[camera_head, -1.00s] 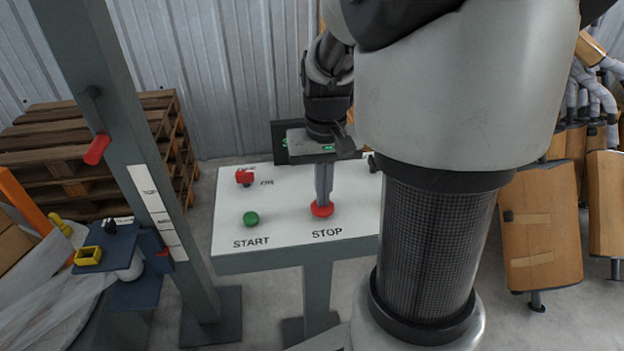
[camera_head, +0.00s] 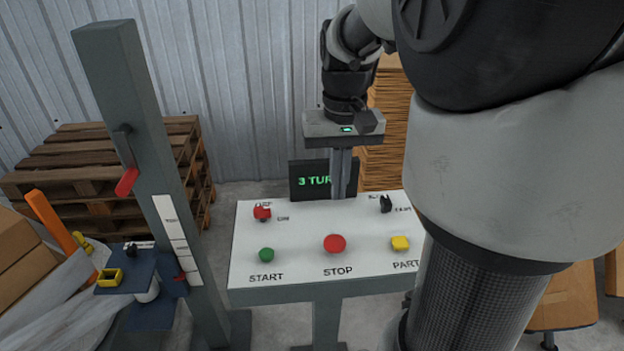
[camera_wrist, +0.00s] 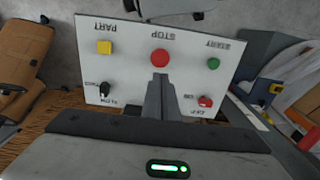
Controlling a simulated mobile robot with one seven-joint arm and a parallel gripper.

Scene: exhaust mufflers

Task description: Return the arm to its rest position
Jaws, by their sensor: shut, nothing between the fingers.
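My gripper (camera_head: 341,190) is shut and empty. In the head view it points down over the back of the white control panel (camera_head: 300,265), in front of the small display. Its fingers are apart from the red STOP button (camera_head: 335,243), which lies nearer the panel's front. In the wrist view the shut fingers (camera_wrist: 160,82) show in front of the panel, just below the STOP button (camera_wrist: 160,58) in the picture. My arm is raised and bent, and its large links cover the right part of the head view.
The panel also carries a green START button (camera_head: 266,255), a yellow button (camera_head: 400,243), a red switch (camera_head: 262,213) and a black knob (camera_head: 385,204). A display (camera_head: 310,180) stands behind it. A grey post (camera_head: 150,150) with a red lever (camera_head: 127,181) and pallets (camera_head: 90,165) are at left.

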